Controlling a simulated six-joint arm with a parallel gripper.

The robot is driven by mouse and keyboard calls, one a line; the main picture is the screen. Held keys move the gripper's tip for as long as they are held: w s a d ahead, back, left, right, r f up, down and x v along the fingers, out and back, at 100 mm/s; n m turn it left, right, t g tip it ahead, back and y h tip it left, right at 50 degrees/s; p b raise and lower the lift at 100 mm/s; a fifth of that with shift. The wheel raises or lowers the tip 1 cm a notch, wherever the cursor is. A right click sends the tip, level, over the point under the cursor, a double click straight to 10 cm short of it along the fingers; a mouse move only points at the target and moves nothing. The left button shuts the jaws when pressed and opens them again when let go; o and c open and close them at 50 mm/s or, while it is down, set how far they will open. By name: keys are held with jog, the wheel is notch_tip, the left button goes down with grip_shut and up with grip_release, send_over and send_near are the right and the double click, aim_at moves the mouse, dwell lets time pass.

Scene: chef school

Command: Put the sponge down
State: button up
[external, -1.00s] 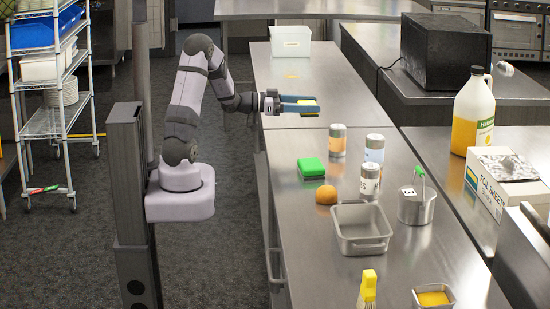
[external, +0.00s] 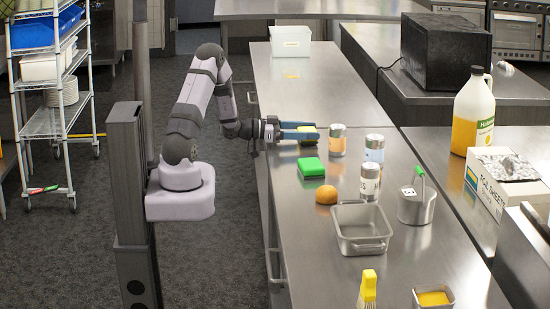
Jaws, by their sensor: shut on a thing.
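My gripper (external: 303,132) has bluish fingers and reaches in from the left over the near steel counter (external: 290,220). It is shut on a sponge (external: 308,127), which shows as a small yellow and dark piece at the fingertips. The fingers hide much of it. The sponge is low over the counter, close to the seam between two counter sections; I cannot tell whether it touches the surface. A second, green sponge-like block (external: 311,167) lies on the counter in front of my gripper.
Several shaker cans, one a silver-topped can (external: 337,140), stand right of my gripper. An orange fruit (external: 326,194), a metal pan (external: 361,229) and a metal pot (external: 415,203) are nearer. The far counter section is clear up to a white bin (external: 290,42).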

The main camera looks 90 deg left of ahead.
aim_at(286, 143)
jog(key=shift+f, duration=0.2)
jog(key=shift+f, duration=0.15)
jog(key=o, duration=1)
jog(key=shift+o, duration=0.2)
jog(key=shift+b, duration=0.3)
jog(key=shift+o, duration=0.4)
jog(key=shift+s+d+b, duration=0.2)
jog(key=shift+s+b, duration=0.25)
jog(key=shift+s, duration=1.4)
jog(key=shift+s+d+b, duration=0.2)
jog(key=shift+s+b, duration=0.2)
jog(key=shift+s, duration=1.4)
